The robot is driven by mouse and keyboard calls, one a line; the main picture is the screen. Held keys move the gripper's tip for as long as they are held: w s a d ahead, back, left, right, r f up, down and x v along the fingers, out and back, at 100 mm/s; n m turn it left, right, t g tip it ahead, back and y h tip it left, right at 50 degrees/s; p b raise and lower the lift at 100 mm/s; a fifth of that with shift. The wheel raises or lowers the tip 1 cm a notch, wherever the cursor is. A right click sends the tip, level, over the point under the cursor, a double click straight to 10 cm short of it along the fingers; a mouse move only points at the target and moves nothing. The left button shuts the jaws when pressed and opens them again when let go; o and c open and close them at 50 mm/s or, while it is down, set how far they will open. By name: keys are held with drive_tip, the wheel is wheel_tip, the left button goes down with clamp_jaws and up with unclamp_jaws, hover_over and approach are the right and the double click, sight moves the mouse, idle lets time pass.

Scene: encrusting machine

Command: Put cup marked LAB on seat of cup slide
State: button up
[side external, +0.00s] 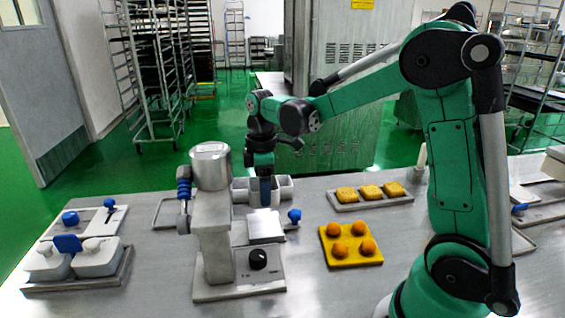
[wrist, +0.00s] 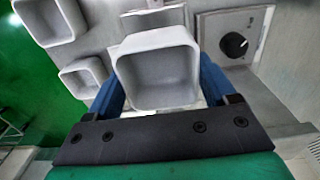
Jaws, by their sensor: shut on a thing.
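My gripper (side external: 263,188) points down behind the machine in the side view. In the wrist view, my gripper (wrist: 160,90) has its blue fingers on both sides of a white square cup (wrist: 155,42), shut on it. The cup is open toward the camera and looks empty. No LAB mark is readable on it. In the side view a pale square plate (side external: 265,225), possibly part of the cup slide, lies just in front of my gripper, with a blue knob (side external: 294,215) at its right. I cannot tell whether the held cup touches anything below.
Two more white cups, one (wrist: 50,20) and another (wrist: 82,76), stand left of the held cup. The machine (side external: 212,215) with a black dial (side external: 258,259) stands close by. A yellow board (side external: 350,258) with orange balls and a tray of yellow squares (side external: 370,203) lie right.

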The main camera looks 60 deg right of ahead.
drive_tip(key=shift+a+f, duration=0.1)
drive_tip(key=shift+f, duration=2.2)
drive_tip(key=shift+f, duration=1.15)
drive_tip(key=o, duration=1.2)
drive_tip(key=shift+o, duration=0.2)
drive_tip(key=shift+r, duration=4.05)
